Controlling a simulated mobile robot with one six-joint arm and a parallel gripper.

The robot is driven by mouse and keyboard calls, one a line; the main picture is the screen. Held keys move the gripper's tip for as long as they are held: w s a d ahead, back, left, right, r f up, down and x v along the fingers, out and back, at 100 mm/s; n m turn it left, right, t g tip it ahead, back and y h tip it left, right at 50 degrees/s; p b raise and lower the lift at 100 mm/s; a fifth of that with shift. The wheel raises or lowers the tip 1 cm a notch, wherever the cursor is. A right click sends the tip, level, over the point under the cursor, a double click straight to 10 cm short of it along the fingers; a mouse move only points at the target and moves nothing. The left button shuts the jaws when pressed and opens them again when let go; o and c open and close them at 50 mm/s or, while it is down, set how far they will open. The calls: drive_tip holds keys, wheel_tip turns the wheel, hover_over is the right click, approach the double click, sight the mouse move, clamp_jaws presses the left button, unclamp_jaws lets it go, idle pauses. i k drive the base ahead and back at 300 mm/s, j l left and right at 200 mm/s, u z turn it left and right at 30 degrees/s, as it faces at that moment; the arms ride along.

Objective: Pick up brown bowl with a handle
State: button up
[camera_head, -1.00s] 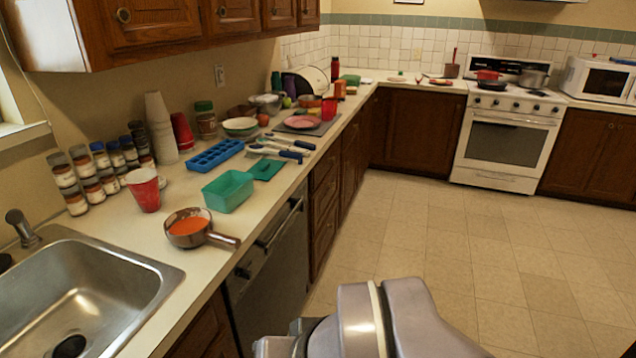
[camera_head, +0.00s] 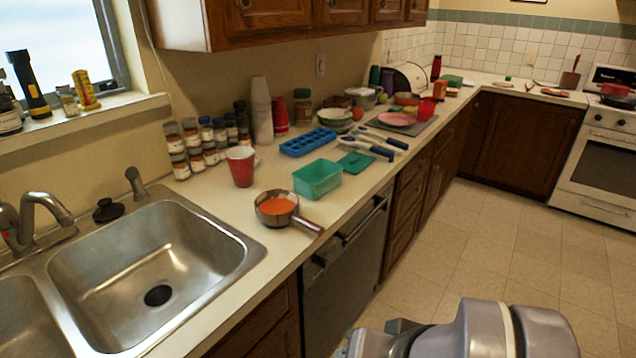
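The brown bowl with a handle (camera_head: 272,215) stands upright on the counter, between the sink and the teal container. Its inside looks orange. Its handle points to the right, towards the counter's front edge. Part of my arm shows at the bottom of the view, over the floor and apart from the bowl. My gripper's fingertips cannot be made out.
A teal container (camera_head: 318,182) and a red cup (camera_head: 241,168) stand close behind the bowl. The steel sink (camera_head: 236,243) lies to its left. Spice jars (camera_head: 205,142), stacked cups (camera_head: 262,108) and a blue tray (camera_head: 307,142) are farther back. The floor is clear.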

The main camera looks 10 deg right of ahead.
sight(274, 208)
drive_tip(key=i+l+z, duration=0.1)
drive_tip(key=l, duration=0.5)
drive_tip(key=i+l, duration=0.1)
drive_tip(key=l, duration=0.55)
drive_tip(key=k+z, duration=0.05)
